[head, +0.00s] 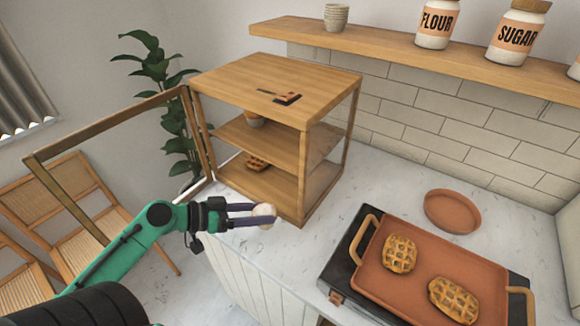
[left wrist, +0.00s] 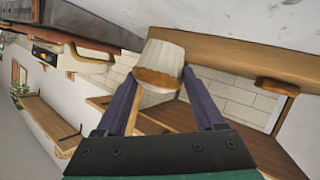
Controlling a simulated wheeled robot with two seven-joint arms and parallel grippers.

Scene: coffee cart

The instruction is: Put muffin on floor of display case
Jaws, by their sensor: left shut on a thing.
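The muffin (head: 264,213) has a pale wrapper and is held between the purple fingers of my left gripper (head: 252,214). The muffin also shows between the fingers in the left wrist view (left wrist: 163,62), with its brown top towards the gripper. The wooden display case (head: 275,72) stands on the counter with its framed door (head: 105,122) swung open to the left. My left gripper is in front of the case's open front, near the front edge of its floor (head: 262,190). My right gripper is not in view.
The front of the floor is clear. A tray (head: 430,268) with two waffles and a round plate (head: 452,210) are at the right.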

